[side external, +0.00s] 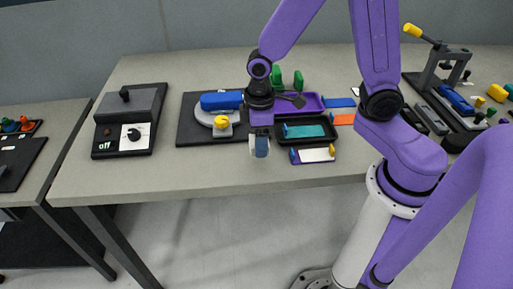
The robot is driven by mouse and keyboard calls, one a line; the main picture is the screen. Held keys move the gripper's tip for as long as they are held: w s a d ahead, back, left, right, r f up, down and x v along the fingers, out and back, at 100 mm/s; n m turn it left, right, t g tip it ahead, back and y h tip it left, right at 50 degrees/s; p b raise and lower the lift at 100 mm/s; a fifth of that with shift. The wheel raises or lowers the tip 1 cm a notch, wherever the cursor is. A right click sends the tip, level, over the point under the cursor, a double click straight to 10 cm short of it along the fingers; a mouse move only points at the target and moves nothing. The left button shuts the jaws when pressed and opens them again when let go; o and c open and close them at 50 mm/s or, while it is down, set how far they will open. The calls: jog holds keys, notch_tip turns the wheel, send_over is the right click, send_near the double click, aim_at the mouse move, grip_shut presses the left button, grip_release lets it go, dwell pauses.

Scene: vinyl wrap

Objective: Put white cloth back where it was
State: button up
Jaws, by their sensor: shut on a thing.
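My gripper (260,146) points down at the table's front edge, in front of the black mat and left of the black tray. It is shut on a small white and blue-grey piece (261,147). The fingers cover part of it, and it is too small to tell whether it is the white cloth. A flat white piece (317,154) with coloured ends lies on the table to the right of the gripper, in front of the black tray. A teal piece (304,131) lies in the black tray (331,139).
A purple tray (314,103) stands behind the black one, with blue (338,102) and orange (341,119) flat pieces beside it. A turntable with a blue block (221,101) and yellow knob (220,122) is left. A switch box (130,120) stands farther left, beyond clear table.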

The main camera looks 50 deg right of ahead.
jog(key=shift+w+f, duration=0.25)
jog(key=shift+f, duration=0.05)
jog(key=shift+w+f, duration=0.15)
jog(key=shift+f, duration=1.6)
jog(key=shift+a+f, duration=0.1)
jog(key=o, duration=1)
notch_tip(320, 180, up, 12)
jog(key=shift+r, duration=0.15)
jog(key=s+d+n, duration=0.1)
jog(key=s, duration=0.5)
jog(key=s+d+r+n, duration=0.1)
jog(key=s, duration=0.5)
jog(key=s+d+n, duration=0.1)
jog(key=s, duration=0.5)
jog(key=shift+d+r+n, duration=0.15)
jog(key=shift+n, duration=0.15)
